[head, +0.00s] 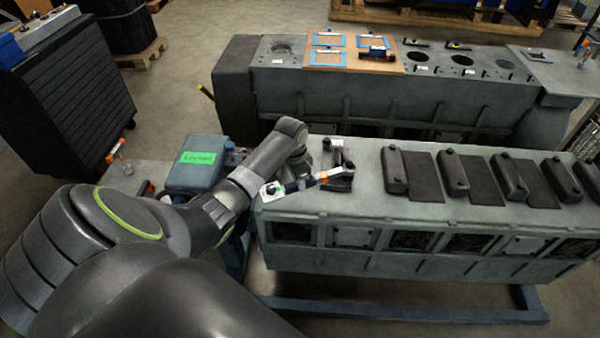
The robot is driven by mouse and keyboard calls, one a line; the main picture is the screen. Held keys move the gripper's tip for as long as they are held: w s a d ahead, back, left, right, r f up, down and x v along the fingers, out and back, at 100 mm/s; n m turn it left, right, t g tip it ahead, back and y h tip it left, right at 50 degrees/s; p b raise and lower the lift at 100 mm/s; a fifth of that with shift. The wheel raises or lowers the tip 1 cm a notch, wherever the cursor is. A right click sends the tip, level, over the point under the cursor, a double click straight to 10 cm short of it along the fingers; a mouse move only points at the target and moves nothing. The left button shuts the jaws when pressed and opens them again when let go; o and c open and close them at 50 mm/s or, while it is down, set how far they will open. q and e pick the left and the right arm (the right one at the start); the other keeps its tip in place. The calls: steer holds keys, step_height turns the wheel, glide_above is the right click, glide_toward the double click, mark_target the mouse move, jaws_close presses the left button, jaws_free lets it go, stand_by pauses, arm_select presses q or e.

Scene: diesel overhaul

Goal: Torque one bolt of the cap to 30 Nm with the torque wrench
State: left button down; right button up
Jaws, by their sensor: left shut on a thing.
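My left arm comes in from the left and its gripper (302,180) is low over the left end of the near engine block (420,208). It is shut on a long tool that looks like the torque wrench (326,176), with an orange band and a dark end. The wrench lies nearly level and its right end reaches to a dark bearing cap (341,183) on the block. I cannot tell whether the wrench sits on a bolt of that cap. Its display is too small to read. My right gripper is out of view.
Several dark caps (397,171) stand in a row to the right on the block. A second engine block (330,98) behind carries a wooden board (386,42) with parts. A blue-grey box with a green label (198,158) stands left of the near block. A dark cabinet (70,110) is at left.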

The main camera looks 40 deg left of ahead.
arm_select(q)
steer(key=shift+a, duration=0.45)
steer(key=shift+a+f, duration=0.1)
steer(key=shift+a, duration=0.05)
steer(key=shift+w+a, duration=0.15)
steer(key=shift+w+a+m, duration=0.1)
steer(key=shift+m, duration=0.2)
steer(key=shift+a, duration=0.1)
steer(key=shift+w+a, duration=0.2)
stand_by(0.3)
steer(key=shift+w+a+m, duration=0.1)
steer(key=shift+m, duration=0.2)
